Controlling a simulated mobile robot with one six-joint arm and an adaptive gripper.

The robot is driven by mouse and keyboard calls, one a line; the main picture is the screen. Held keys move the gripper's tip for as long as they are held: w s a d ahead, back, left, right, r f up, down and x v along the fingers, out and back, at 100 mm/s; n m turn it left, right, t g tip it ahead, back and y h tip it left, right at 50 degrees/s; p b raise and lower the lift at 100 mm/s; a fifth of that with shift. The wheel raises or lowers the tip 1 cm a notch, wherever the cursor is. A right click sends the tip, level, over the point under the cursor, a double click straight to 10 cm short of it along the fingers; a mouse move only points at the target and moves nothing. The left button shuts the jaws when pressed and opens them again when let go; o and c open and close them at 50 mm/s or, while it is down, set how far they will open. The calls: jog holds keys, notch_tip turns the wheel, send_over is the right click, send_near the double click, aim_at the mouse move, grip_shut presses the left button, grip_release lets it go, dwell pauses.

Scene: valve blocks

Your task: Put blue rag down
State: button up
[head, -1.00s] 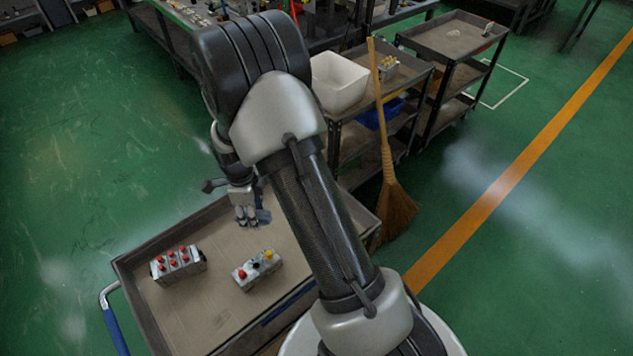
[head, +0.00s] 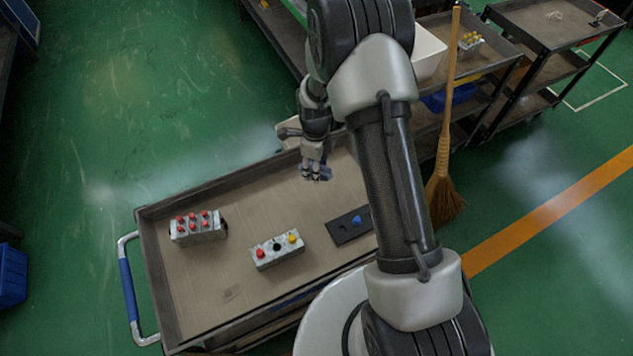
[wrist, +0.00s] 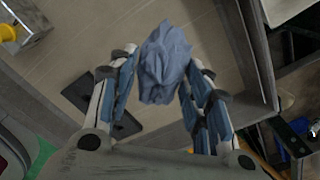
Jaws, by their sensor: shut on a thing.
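The blue rag (wrist: 165,62) is a crumpled grey-blue cloth between my gripper's fingers in the wrist view. My gripper (head: 315,176) is shut on it, over the far part of the cart top (head: 215,275). In the head view only a small piece of the rag (head: 326,172) shows beside the fingertips. In the wrist view the fingers (wrist: 163,90) stand on both sides of the rag, and the tray surface shows below. I cannot tell whether the rag touches the surface.
A broom (head: 445,160) and other carts stand at the right. The cart's far middle is clear.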

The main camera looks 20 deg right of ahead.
aim_at(316, 186)
jog(key=shift+f+b, duration=0.85)
jog(key=shift+f, duration=3.05)
jog(key=shift+f, duration=0.25)
jog(key=o, duration=0.9)
jog(key=shift+o, duration=0.2)
jog(key=shift+r, duration=0.15)
